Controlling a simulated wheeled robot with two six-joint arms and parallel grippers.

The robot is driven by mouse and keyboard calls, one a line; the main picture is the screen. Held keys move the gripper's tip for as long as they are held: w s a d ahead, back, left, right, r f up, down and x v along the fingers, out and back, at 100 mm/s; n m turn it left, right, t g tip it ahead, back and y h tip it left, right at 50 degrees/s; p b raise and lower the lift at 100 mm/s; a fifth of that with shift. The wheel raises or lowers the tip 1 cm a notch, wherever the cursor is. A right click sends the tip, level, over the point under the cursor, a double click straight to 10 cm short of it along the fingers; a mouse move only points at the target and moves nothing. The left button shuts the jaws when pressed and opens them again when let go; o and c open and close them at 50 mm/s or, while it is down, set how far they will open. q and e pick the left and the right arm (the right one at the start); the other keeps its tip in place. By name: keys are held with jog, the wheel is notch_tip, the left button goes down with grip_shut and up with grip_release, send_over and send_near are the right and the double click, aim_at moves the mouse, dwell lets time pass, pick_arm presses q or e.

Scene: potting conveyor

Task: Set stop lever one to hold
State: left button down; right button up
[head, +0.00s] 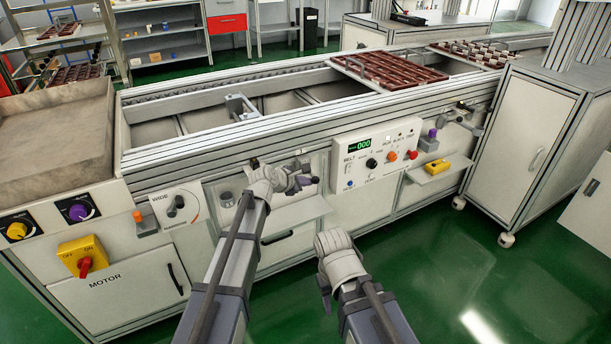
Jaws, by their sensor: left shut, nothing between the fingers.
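My left gripper (306,181) is shut and empty. It is at the front face of the conveyor, in front of a small recessed station left of the control panel. A small grey metal fitting shows just behind the gripper; it may be stop lever one, but the gripper and wrist cover most of it. I cannot tell its setting or whether the gripper touches it.
The control panel (376,160) with a green display is right of the left gripper. A WIDE dial plate (178,209) and a yellow motor switch (82,256) are left. Red-brown trays (388,71) lie on the conveyor. A white cabinet (525,140) stands right. Green floor is clear.

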pick_arm(q)
jog(key=shift+r+n+g+h+p, duration=0.4)
jog(key=shift+r+n+g+p, duration=0.2)
jog(key=shift+r+g+p, duration=0.35)
pick_arm(e)
notch_tip(320, 180, up, 3)
jog(key=shift+r, duration=0.1)
pick_arm(q)
jog(key=shift+r+p, duration=0.7)
jog(key=shift+p, duration=0.1)
pick_arm(e)
jog(key=shift+r, duration=0.75)
pick_arm(q)
jog(key=p+v, duration=0.5)
jog(key=v, duration=0.2)
jog(key=shift+s+a+r, duration=0.2)
jog(key=shift+a+r, duration=0.05)
pick_arm(e)
notch_tip(320, 180, up, 5)
jog(key=shift+a+f, duration=0.1)
